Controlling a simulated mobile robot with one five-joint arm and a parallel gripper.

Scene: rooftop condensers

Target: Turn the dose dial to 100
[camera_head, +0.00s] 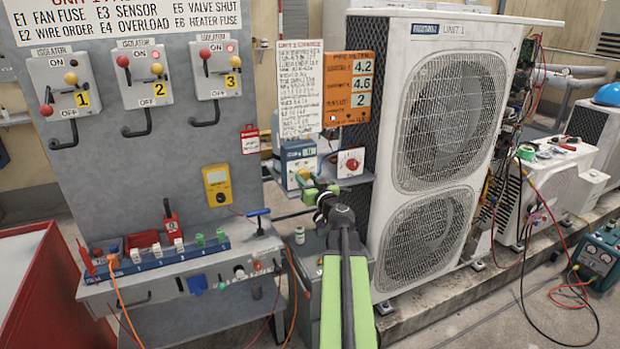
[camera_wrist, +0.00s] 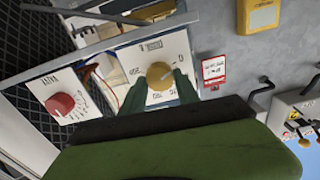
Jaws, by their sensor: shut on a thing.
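The dose dial appears to be the yellow knob (camera_wrist: 160,75) on a white panel with small printed marks, which looks upside down in the wrist view. Its pointer slants towards the upper right there, but I cannot read the exact value. My gripper (camera_wrist: 160,86) has its dark green fingers on either side of this knob and is shut on it. In the head view my gripper (camera_head: 306,181) reaches the front of a blue box (camera_head: 290,154) with a white face; the knob is mostly hidden there behind the gripper.
A red knob (camera_wrist: 60,103) on another white panel is close beside the dial; it also shows in the head view (camera_head: 351,163). A tall condenser unit (camera_head: 440,110) stands to the right. An isolator board (camera_head: 150,90) and a bench with coloured plugs (camera_head: 185,250) are left.

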